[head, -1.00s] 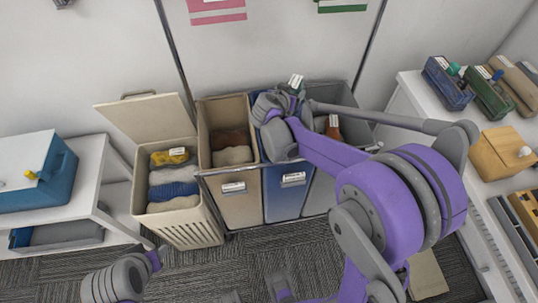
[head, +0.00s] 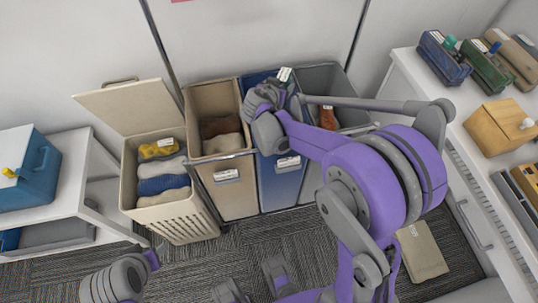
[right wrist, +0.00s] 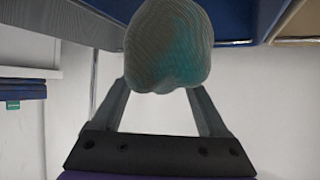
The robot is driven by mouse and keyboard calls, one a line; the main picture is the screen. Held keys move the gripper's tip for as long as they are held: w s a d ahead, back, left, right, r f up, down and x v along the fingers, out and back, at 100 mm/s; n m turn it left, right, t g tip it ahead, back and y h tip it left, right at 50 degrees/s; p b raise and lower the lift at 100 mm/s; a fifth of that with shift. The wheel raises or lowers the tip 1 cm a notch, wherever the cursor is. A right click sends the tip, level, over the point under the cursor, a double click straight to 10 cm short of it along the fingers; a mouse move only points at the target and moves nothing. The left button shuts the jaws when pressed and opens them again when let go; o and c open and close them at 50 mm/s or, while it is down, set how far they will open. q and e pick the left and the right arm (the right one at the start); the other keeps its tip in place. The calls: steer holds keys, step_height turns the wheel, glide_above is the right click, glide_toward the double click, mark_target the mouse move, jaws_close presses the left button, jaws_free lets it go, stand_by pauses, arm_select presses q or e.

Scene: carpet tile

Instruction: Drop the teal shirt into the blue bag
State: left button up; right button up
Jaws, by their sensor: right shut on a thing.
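The blue bag (head: 280,187) stands in the row of bags in the head view, with a white label on its front. My right gripper (head: 265,96) is over its open top. The right wrist view shows the right gripper's two fingers shut on the teal shirt (right wrist: 168,50), a bunched grey-teal lump that hides the fingertips. In the head view I cannot make out the shirt apart from the gripper. My left arm shows at the bottom left; its gripper is not in view.
A beige bag (head: 228,190) with brown and pale cloth stands left of the blue bag, a grey bag (head: 322,72) with a rust-coloured item right of it. A lidded beige hamper (head: 180,225) holds folded clothes. A white cabinet (head: 425,95) with boxes stands at right.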

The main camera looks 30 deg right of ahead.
steer(key=o, duration=1.4)
steer(key=p+v, duration=0.1)
steer(key=v, duration=1)
steer(key=shift+d, duration=0.1)
